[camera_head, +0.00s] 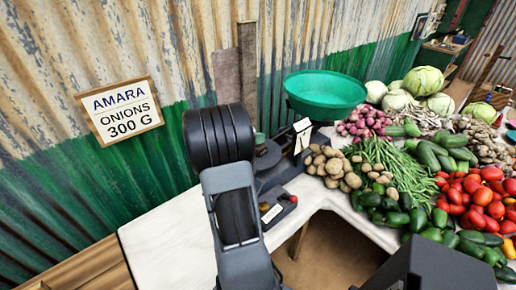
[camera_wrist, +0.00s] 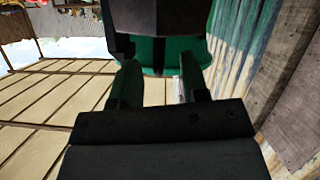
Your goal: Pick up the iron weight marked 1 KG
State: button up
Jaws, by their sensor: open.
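My gripper (camera_wrist: 157,88) shows in the wrist view with its two fingers apart and nothing seen between them. In the head view my arm stands upright in front of the stall, and I cannot make out the fingertips there. The dark balance scale (camera_head: 285,172) stands partly behind my arm, with a green pan (camera_head: 325,90) on its right. I cannot make out a 1 KG marking on anything; the weight may be hidden by my arm. A green surface (camera_wrist: 154,56) and a dark block lie beyond the fingers.
A low dark tray or block (camera_head: 287,204) with a white label lies on the white table (camera_head: 170,240). Potatoes (camera_head: 330,165), onions, beans, cucumbers and tomatoes (camera_head: 480,200) crowd the right. A sign (camera_head: 121,110) reading "AMARA ONIONS 300 G" hangs on the corrugated wall. The table's left part is clear.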

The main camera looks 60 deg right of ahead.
jog(key=shift+s+d+f, duration=0.2)
jog(key=shift+d, duration=0.3)
grip_shut()
dwell(1.1)
jog(key=shift+r, duration=0.1)
